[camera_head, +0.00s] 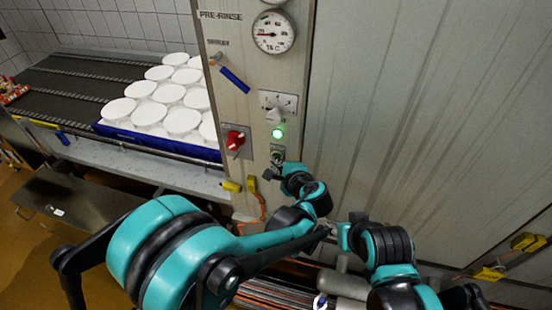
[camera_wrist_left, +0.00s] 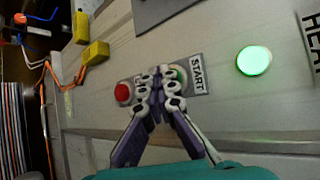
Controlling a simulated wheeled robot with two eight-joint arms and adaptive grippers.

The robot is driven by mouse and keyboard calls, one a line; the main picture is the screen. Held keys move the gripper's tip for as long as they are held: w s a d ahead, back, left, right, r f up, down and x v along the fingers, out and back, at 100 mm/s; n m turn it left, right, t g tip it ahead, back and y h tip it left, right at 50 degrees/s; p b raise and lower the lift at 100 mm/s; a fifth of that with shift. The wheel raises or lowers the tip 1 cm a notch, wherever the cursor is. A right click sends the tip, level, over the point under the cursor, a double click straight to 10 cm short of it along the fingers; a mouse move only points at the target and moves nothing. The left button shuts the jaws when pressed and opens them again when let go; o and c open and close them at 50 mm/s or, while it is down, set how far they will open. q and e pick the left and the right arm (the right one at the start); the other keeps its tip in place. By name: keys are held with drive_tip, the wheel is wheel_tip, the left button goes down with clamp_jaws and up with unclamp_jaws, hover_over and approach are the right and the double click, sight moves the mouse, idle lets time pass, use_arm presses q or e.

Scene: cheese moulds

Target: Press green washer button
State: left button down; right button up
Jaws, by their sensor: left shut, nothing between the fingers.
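The green washer button (camera_wrist_left: 181,73) is beside the START label (camera_wrist_left: 197,74) in the left wrist view, partly hidden behind my left gripper (camera_wrist_left: 160,84). In the head view the button panel (camera_head: 277,152) is just above my left gripper (camera_head: 272,172). The gripper is shut and empty, its fingertips in front of the button; I cannot tell whether they touch it. A red button (camera_wrist_left: 122,92) sits beside the fingertips. My right gripper (camera_head: 342,229) is low in front of the machine; its fingers are too small to read.
A lit green lamp (camera_head: 278,132) is above the buttons, also in the left wrist view (camera_wrist_left: 253,61). A red rotary switch (camera_head: 236,139) and blue-handled lever (camera_head: 234,80) are to the left. A blue crate (camera_head: 160,140) of white moulds stands on the conveyor (camera_head: 60,85).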

use_arm(q)
drive_tip(key=shift+s, duration=0.1)
drive_tip(key=shift+s+a, duration=0.25)
drive_tip(key=shift+s, duration=0.55)
drive_tip(key=shift+s+a+b, duration=0.1)
drive_tip(key=shift+s+a, duration=0.15)
drive_tip(key=shift+s, duration=0.55)
drive_tip(key=shift+s+a+b, duration=0.1)
drive_tip(key=shift+s+a, duration=0.2)
drive_tip(key=shift+s, duration=0.5)
drive_tip(key=shift+s+a+b, duration=0.1)
drive_tip(key=shift+s+a, duration=0.15)
drive_tip(key=shift+s, duration=0.55)
drive_tip(key=shift+a+f, duration=0.1)
